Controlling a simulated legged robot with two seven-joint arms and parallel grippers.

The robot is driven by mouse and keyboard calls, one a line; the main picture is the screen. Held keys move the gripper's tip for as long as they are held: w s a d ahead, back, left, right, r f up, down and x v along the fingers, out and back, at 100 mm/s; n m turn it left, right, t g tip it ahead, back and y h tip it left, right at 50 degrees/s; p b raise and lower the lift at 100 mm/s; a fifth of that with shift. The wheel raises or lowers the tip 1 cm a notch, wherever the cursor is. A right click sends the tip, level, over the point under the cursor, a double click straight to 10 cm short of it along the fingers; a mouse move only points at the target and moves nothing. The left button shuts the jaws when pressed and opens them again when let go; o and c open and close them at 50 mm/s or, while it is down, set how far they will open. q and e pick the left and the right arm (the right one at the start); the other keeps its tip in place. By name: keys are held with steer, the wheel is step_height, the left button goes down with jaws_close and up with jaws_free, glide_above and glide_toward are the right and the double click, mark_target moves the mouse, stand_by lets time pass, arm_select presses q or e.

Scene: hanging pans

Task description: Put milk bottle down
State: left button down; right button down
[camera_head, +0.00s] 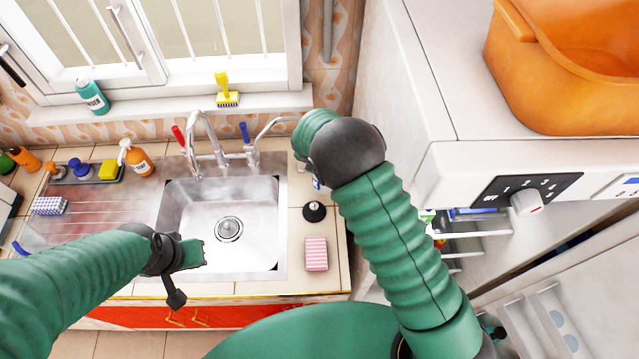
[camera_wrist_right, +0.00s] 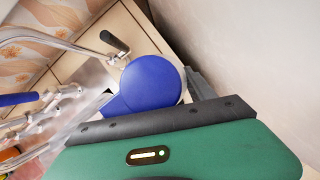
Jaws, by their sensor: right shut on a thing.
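In the right wrist view a round blue lid (camera_wrist_right: 150,82), which looks like the top of the milk bottle, sits between the fingers of my right gripper (camera_wrist_right: 158,104). The gripper is shut on it. My left gripper (camera_head: 188,276) is open and empty over the sink's front left edge.
The steel sink (camera_head: 168,205) has a tap (camera_head: 205,140) behind it. A black plunger-like stopper (camera_head: 314,211) and a pink striped sponge (camera_head: 316,254) lie on the right counter. A white fridge (camera_head: 400,80) with an orange tub (camera_head: 570,90) on top stands at right.

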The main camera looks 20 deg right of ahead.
steer(key=x, duration=0.3)
steer(key=s+p+x, duration=0.1)
steer(key=x, duration=0.1)
steer(key=shift+w+f, duration=0.1)
steer(key=shift+f, duration=0.35)
steer(key=c, duration=0.8)
jaws_free()
steer(key=o, duration=0.5)
steer(key=shift+s+a+r, duration=0.1)
steer(key=shift+s+a, duration=0.1)
steer(key=shift+w+a, duration=0.1)
steer(key=shift+a, duration=0.15)
